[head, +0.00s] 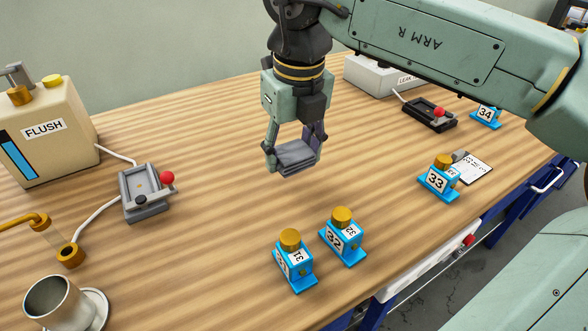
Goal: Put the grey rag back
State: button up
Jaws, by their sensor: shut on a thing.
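The grey rag (296,157) is a small folded stack of cloth. My gripper (292,153) points down and is shut on the rag, with one finger on each side of it. The rag hangs above the middle of the wooden table (215,205), apart from the other things. How high it is above the table is hard to tell from this one view. No marked place for the rag can be made out.
Blue numbered blocks 31 (294,263), 32 (342,238) and 33 (439,180) stand along the front. A FLUSH tank (50,125), a grey lever unit (147,195) and a metal cup (55,302) stand left. A black lever unit (428,115) stands back right. The table's middle is clear.

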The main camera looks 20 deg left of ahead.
aim_at(292, 185)
jog(key=shift+f, duration=2.3)
jog(key=shift+f, duration=0.25)
jog(key=o, duration=1.1)
jog(key=shift+r, duration=0.1)
jog(key=shift+r, duration=0.1)
jog(key=r, duration=0.8)
jog(key=d+r, duration=0.1)
jog(key=r, duration=0.3)
jog(key=shift+s+b, duration=0.3)
jog(key=shift+s, duration=0.1)
